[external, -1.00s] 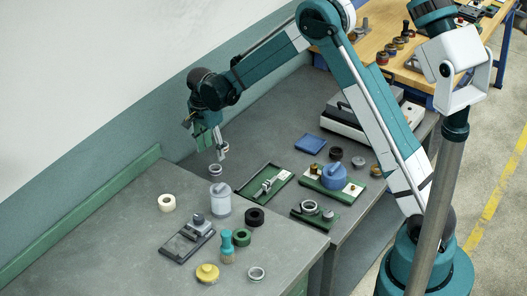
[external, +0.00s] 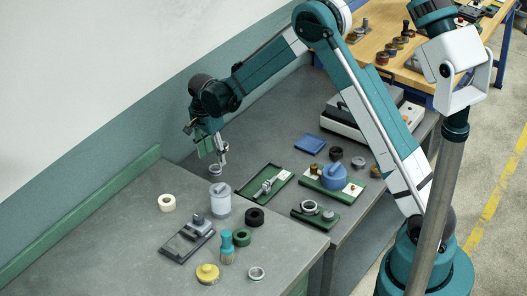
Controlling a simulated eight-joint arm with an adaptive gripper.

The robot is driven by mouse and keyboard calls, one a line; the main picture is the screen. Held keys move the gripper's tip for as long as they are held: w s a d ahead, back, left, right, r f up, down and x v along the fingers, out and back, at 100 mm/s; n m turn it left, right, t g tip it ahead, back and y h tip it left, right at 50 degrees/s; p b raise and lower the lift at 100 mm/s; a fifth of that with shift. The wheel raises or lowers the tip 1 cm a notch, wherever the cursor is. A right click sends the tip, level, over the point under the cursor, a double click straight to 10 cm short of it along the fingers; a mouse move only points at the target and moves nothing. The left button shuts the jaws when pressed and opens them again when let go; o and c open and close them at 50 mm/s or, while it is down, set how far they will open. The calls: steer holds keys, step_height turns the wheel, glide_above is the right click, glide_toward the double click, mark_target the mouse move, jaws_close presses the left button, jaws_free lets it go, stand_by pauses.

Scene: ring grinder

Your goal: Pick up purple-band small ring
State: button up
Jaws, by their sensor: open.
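A small pale ring (external: 215,170) lies on the grey table below and beside my gripper's fingertips. It looks greyish, with a faint purplish tint, but it is too small to be sure of a purple band. My gripper (external: 222,160) points down and is open, just above the ring or around its edge. I cannot tell whether a finger touches it. Part of the ring's far side is hidden by the fingers.
A grey-white canister (external: 220,200) stands just in front of the ring. A green tray (external: 264,185) lies to the right, and a green board (external: 345,190) with a blue housing is beyond it. A cream ring (external: 167,203), black ring (external: 255,217) and green ring (external: 242,237) lie nearer the camera.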

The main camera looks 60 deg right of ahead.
mark_target(215, 165)
steer(key=shift+f, duration=0.15)
steer(key=shift+d+f, duration=0.15)
steer(key=shift+f, duration=2.3)
steer(key=c, duration=1)
